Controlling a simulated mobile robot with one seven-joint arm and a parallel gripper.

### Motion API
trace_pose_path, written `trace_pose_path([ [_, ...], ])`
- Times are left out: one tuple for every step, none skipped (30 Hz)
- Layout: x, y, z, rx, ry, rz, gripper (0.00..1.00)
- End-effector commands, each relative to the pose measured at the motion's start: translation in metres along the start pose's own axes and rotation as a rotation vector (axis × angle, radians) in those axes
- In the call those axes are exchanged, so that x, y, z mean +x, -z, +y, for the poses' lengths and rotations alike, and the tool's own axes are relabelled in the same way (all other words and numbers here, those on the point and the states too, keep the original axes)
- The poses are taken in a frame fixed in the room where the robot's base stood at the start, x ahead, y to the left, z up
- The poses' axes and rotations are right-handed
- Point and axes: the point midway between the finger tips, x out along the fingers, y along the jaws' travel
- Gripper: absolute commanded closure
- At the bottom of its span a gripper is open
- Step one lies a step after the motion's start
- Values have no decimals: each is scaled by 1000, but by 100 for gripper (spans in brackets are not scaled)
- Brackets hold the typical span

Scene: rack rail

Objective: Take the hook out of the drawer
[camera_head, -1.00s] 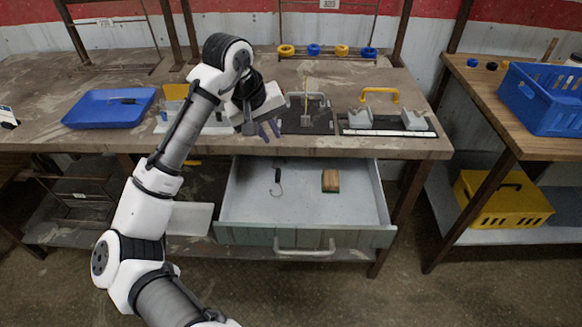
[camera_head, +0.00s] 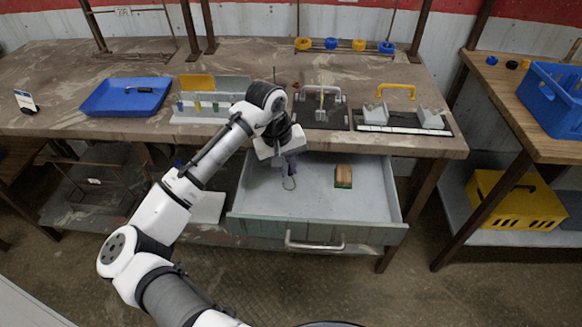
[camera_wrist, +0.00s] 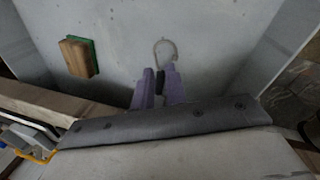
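The hook has a black handle (camera_wrist: 160,81) and a thin curved metal end (camera_wrist: 165,46); the metal end also shows in the head view (camera_head: 289,183). It is inside the open grey drawer (camera_head: 372,190). My gripper (camera_head: 291,164) reaches down into the drawer from behind. In the wrist view its two purple fingers (camera_wrist: 158,82) stand on either side of the handle with almost no gap and look shut on it. The metal end sticks out past the fingertips, at or very near the drawer floor. Most of the handle is hidden by the fingers.
A wooden block with a green side (camera_head: 343,177) lies to the right in the drawer. The workbench top (camera_head: 250,60) overhangs the drawer's back. A blue tray (camera_head: 110,108) and fixtures stand on the bench. The drawer front bears a metal handle (camera_head: 314,245).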

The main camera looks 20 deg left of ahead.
Motion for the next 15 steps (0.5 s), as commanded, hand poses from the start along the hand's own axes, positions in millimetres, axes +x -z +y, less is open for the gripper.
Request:
trace_pose_path([
  [6, 0, 1, -1, 2, -1, 86],
  [10, 0, 1, 0, 3, -2, 86],
  [17, 1, 1, -1, 1, -2, 86],
  [21, 0, 1, -1, 2, -3, 86],
  [25, 0, 1, -1, 1, -2, 86],
  [28, 0, 2, -1, 1, -2, 86],
  [31, 0, 1, -1, 1, -2, 86],
  [33, 0, 1, -1, 2, -2, 86],
  [34, 0, 1, -1, 1, -1, 86],
  [35, 0, 1, -1, 1, -1, 86],
  [35, 1, 1, -1, 1, 0, 86],
  [35, 1, 2, -1, 0, 0, 86],
  [35, 0, 2, -1, 0, 0, 86],
  [35, 0, 2, -1, 0, 0, 86],
  [35, 0, 2, -1, 0, 0, 86],
])
